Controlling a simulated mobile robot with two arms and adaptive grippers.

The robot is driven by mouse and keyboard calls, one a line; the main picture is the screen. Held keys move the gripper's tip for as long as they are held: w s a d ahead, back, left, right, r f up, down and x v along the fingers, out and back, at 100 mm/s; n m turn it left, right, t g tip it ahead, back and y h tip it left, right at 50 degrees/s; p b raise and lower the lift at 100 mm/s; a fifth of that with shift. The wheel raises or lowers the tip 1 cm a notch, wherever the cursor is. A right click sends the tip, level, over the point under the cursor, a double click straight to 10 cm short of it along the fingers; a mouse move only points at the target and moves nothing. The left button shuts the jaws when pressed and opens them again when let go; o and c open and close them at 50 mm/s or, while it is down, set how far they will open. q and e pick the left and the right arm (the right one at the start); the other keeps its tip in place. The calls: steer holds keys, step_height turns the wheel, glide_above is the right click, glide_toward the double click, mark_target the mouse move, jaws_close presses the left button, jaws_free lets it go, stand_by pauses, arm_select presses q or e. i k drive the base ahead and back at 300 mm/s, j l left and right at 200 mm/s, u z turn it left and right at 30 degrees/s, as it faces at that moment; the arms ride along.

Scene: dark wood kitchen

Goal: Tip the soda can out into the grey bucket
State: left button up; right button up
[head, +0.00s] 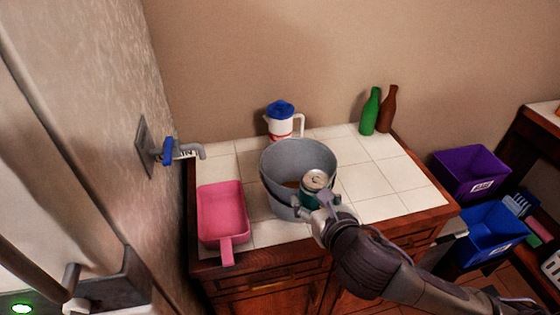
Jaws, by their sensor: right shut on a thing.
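The grey bucket (275,157) stands on the white tiled counter. The soda can (313,181), with a silver top and a teal side, is in my right gripper (313,204) over the bucket's front right rim. The gripper is shut on the can. The can's top faces up towards the camera, so it looks roughly upright or slightly tilted. Some brownish content shows low inside the bucket. The can's lower part is hidden by the gripper. My left gripper is not in view.
A pink dustpan-like scoop (221,211) lies left of the bucket. A white jug with a blue lid (281,119) stands behind it. Green (370,112) and brown (388,110) bottles stand at the back right. A wall tap (185,151) is at left. Purple (470,172) and blue (488,235) bins are at right.

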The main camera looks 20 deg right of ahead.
mark_target(285, 163)
steer(key=k+l+u, duration=0.1)
steer(key=l+u, duration=0.2)
steer(key=u, duration=0.15)
steer(key=k+l+u, duration=0.15)
steer(key=l+u, duration=0.15)
steer(key=u, duration=0.15)
steer(key=k+l+u, duration=0.2)
steer(key=u, duration=0.25)
steer(key=k+l+u, duration=0.1)
steer(key=k+l, duration=0.3)
steer(key=k+l+u, duration=0.1)
steer(key=k+l, duration=0.3)
steer(key=k, duration=0.2)
